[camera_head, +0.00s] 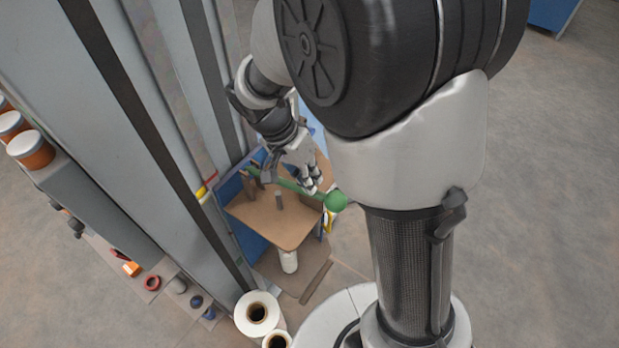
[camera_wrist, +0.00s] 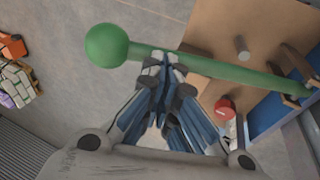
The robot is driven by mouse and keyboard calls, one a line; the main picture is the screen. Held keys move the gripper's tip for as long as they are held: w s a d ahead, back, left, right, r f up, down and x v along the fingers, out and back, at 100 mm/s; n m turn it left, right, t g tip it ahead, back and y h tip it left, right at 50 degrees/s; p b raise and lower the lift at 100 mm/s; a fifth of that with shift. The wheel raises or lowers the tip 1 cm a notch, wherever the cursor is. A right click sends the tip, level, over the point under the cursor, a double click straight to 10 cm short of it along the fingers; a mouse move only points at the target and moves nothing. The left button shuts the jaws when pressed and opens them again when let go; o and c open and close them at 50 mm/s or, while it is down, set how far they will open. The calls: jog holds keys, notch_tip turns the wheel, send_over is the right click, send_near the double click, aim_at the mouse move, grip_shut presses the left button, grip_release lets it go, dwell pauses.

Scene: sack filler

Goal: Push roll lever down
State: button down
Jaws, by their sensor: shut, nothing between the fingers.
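The roll lever is a green bar with a round green knob at its free end. In the wrist view the knob (camera_wrist: 106,45) is at the upper left and the bar (camera_wrist: 235,72) runs right to brown brackets (camera_wrist: 296,92). In the head view the knob (camera_head: 336,201) sticks out past the right edge of a brown board. My gripper (camera_head: 313,186) is shut and empty, close to the bar near the knob. In the wrist view my fingertips (camera_wrist: 165,62) overlap the bar; I cannot tell whether they touch it.
The brown board (camera_head: 270,217) with a grey peg (camera_head: 279,201) sits against a blue panel (camera_head: 250,240). White rolls (camera_head: 257,313) stand below. A tall grey frame (camera_head: 130,110) stands close on the left. Open floor (camera_head: 540,200) lies to the right.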

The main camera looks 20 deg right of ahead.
jog(key=f+t+b, duration=0.1)
jog(key=f+b, duration=0.4)
jog(key=s+d+f+t+y+b, duration=0.1)
jog(key=f+b, duration=0.3)
jog(key=b, duration=0.2)
jog(key=s+f+t+y+b, duration=0.1)
jog(key=f+b, duration=0.4)
jog(key=b, duration=0.1)
jog(key=shift+s+d+f, duration=0.15)
jog(key=shift+d+f, duration=0.05)
jog(key=shift+f, duration=0.1)
